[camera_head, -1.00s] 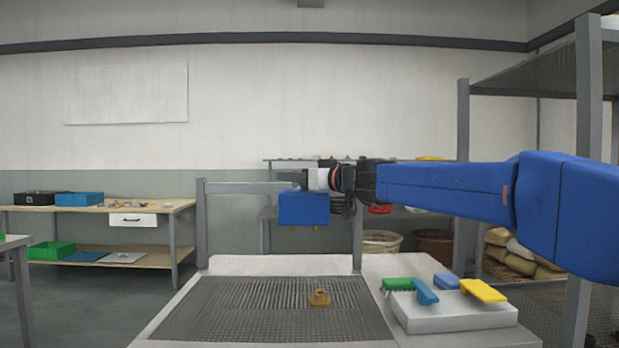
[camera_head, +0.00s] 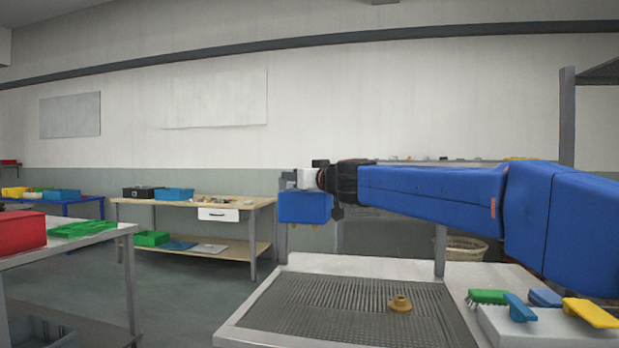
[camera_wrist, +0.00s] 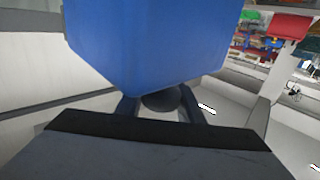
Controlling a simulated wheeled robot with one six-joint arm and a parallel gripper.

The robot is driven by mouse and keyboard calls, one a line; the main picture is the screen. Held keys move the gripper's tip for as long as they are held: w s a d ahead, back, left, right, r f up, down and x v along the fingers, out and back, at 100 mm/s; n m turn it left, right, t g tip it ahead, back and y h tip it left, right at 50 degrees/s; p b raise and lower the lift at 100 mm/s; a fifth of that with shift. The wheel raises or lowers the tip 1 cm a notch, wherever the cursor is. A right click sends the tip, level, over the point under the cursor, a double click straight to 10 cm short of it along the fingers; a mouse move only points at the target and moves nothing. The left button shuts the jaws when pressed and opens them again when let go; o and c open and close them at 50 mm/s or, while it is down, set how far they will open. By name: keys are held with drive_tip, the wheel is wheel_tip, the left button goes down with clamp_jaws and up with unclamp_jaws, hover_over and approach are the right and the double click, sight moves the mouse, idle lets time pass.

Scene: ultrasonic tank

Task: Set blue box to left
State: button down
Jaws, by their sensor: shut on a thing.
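A blue box (camera_head: 305,206) hangs at the end of my outstretched arm, above and behind the grated tank top. My gripper (camera_head: 318,180) is shut on it and holds it clear of every surface. In the wrist view the blue box (camera_wrist: 145,45) fills the upper middle, with my gripper (camera_wrist: 160,103) just below it. The wrist body hides part of the grip.
The grated tank top (camera_head: 350,305) bears a small brown ring-like piece (camera_head: 400,303). At left are a grey table (camera_head: 80,250) with a red box (camera_head: 20,230) and a wooden bench (camera_head: 150,200).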

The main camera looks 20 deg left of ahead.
drive_tip(key=shift+a, duration=0.15)
drive_tip(key=c, duration=1.6)
unclamp_jaws()
drive_tip(key=o, duration=0.4)
drive_tip(key=shift+s+a, duration=0.1)
drive_tip(key=shift+a, duration=0.1)
drive_tip(key=shift+d, duration=0.2)
drive_tip(key=shift+s+d, duration=0.2)
drive_tip(key=v, duration=1.6)
drive_tip(key=shift+s+d, duration=0.2)
drive_tip(key=shift+s, duration=0.05)
